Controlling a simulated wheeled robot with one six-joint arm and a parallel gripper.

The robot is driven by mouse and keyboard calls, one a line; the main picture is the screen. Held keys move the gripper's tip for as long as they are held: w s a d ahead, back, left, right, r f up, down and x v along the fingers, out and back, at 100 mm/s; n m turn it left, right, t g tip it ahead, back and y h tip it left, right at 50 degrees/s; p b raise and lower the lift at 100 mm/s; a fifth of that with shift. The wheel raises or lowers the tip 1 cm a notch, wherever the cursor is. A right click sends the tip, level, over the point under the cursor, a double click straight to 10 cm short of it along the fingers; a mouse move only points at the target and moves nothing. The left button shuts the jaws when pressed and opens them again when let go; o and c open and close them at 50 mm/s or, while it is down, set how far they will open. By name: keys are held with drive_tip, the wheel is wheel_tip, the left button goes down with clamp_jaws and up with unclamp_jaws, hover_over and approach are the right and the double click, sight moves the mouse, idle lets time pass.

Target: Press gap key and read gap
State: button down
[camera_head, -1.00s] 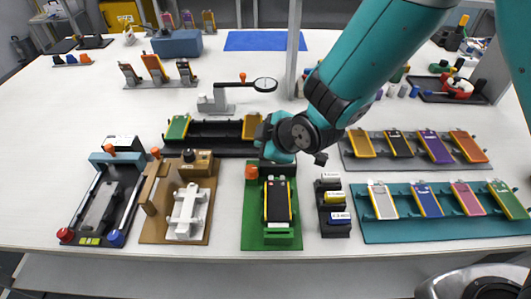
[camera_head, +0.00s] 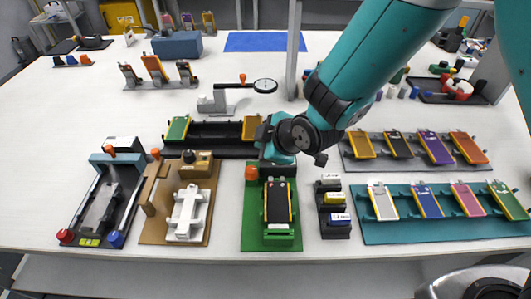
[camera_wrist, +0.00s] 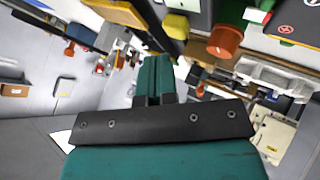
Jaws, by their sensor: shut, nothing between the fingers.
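My gripper (camera_wrist: 155,70) is shut and empty; its two teal fingers lie together in the wrist view. In the head view my wrist hangs over the far end of a green fixture (camera_head: 254,228), and my fingertips are hidden there. This fixture holds a dark pouch cell (camera_head: 278,202) with yellow edges and has an orange knob (camera_head: 251,172) at its far left. At the left stands a black-railed device (camera_head: 127,205) with a red button (camera_head: 65,235), a blue button (camera_head: 116,238) and a small lit green strip (camera_head: 89,242). I cannot tell which key is the gap key, nor read a gap value.
Right of the green fixture is a black holder (camera_head: 335,230) with white, yellow and blue labelled blocks. A teal rack (camera_head: 400,231) and a grey rack (camera_head: 388,164) hold cells. A brown fixture (camera_head: 151,230) stands left. Behind are a black tray (camera_head: 213,135) and a magnifier (camera_head: 265,86).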

drive_tip(key=shift+f, duration=0.1)
idle(0.6)
drive_tip(key=shift+f+b, duration=0.3)
drive_tip(key=shift+b, duration=0.15)
drive_tip(key=shift+f+b, duration=0.5)
drive_tip(key=shift+f, duration=0.05)
idle(0.5)
drive_tip(key=shift+r, duration=0.15)
drive_tip(key=shift+r+p, duration=0.65)
drive_tip(key=shift+r, duration=0.15)
wheel_tip(320, 180, up, 5)
drive_tip(key=p, duration=0.3)
drive_tip(key=shift+p, duration=0.35)
idle(0.5)
